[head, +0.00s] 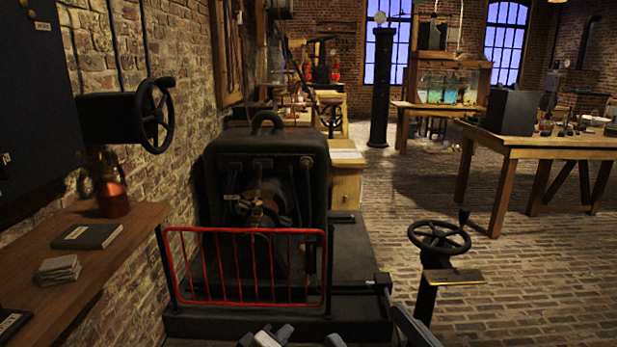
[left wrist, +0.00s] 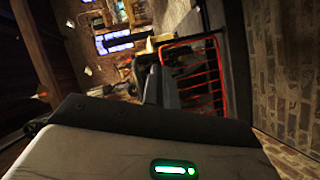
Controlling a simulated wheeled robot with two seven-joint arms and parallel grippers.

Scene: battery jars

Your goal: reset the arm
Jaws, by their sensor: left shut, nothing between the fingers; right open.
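My left gripper (head: 265,337) shows only in part at the bottom edge of the head view, in front of the dark machine's base. It is shut and empty. In the left wrist view its dark fingers (left wrist: 160,84) are together, pointing towards the red guard (left wrist: 200,80).
A black machine (head: 265,160) stands behind a red guard rail (head: 245,232). A handwheel on a post (head: 439,238) stands to the right. A wooden shelf (head: 120,240) with books juts from the left wall.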

